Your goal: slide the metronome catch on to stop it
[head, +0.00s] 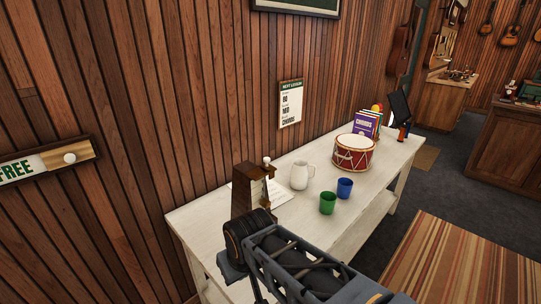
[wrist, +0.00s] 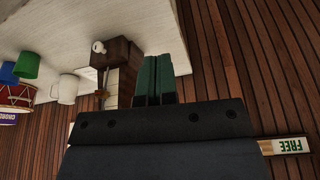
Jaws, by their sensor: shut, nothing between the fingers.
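The metronome (head: 246,184) is a brown wooden case standing upright at the near end of a white table (head: 205,222). A small white knob (head: 267,160) is at its top; I cannot tell whether this is the catch. In the wrist view the metronome (wrist: 118,52) shows beside my fingers, with the white knob (wrist: 98,46) on its far side from them. My gripper (wrist: 159,58) has its two green fingers together and empty. Its tips appear close to the wooden case; I cannot tell whether they touch.
A white jug (head: 301,176), green cup (head: 327,203), blue cup (head: 345,188) and red drum (head: 353,153) stand farther along the table. The plank wall (head: 150,130) runs close behind, with a FREE sign slider (head: 45,163) at left.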

